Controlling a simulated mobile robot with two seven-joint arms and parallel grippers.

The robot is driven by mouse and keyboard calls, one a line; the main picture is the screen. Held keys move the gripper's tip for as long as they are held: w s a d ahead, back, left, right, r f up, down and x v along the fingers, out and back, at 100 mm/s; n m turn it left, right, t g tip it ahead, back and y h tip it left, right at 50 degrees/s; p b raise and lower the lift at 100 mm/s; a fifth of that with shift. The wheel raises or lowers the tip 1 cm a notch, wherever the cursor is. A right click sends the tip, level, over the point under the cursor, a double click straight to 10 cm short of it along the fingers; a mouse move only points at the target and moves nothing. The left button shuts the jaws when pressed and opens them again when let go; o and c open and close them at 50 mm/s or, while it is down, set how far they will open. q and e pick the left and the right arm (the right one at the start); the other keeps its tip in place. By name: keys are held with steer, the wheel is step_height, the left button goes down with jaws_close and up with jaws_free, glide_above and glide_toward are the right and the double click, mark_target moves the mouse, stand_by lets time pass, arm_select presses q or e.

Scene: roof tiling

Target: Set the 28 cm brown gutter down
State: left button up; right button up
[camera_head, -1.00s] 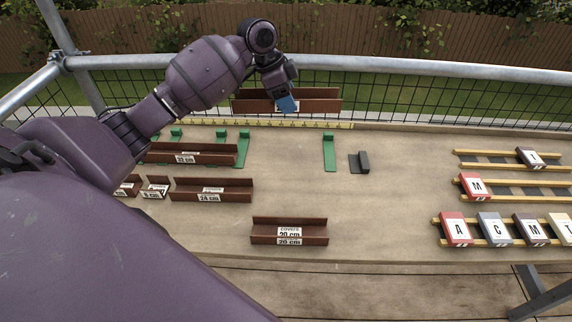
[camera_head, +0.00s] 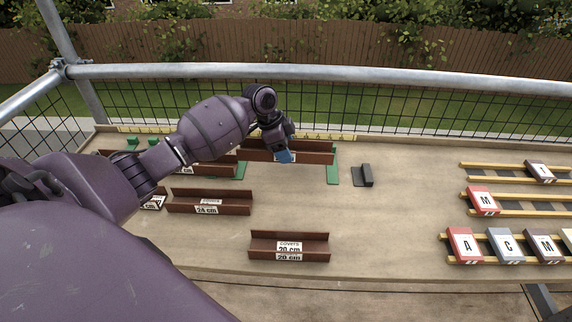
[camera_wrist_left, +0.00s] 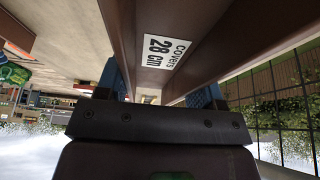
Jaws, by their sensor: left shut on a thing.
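The 28 cm brown gutter (camera_head: 316,153) is a long brown channel at the back of the table, level, in my left gripper (camera_head: 284,156). Its "covers 28 cm" label shows in the left wrist view (camera_wrist_left: 165,50), with the blue fingers on either side of the gutter. Its ends are over a right green bracket (camera_head: 333,172) and a left green bracket (camera_head: 241,170). I cannot tell whether it touches them. My right gripper is out of view.
Another brown gutter (camera_head: 215,168) lies just left, partly behind my arm. The 24 cm gutter (camera_head: 230,203) and 20 cm gutter (camera_head: 310,246) lie nearer. A dark block (camera_head: 366,175) is to the right. A yellow ruler strip (camera_head: 335,137) and mesh rail run behind.

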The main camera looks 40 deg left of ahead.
mark_target(290, 174)
arm_select(q)
steer(key=shift+f, duration=0.15)
steer(key=shift+f+b, duration=0.45)
steer(key=shift+f, duration=2.3)
steer(key=shift+f, duration=0.35)
steer(key=o, duration=1)
steer(key=shift+r, duration=0.15)
steer(key=shift+r, duration=0.35)
steer(key=p+v, duration=0.1)
steer(key=v, duration=1)
steer(key=shift+s+r+p, duration=0.1)
steer(key=shift+r+p, duration=0.05)
steer(key=shift+p, duration=0.25)
steer(key=shift+a+r, duration=0.1)
steer(key=shift+r, duration=0.05)
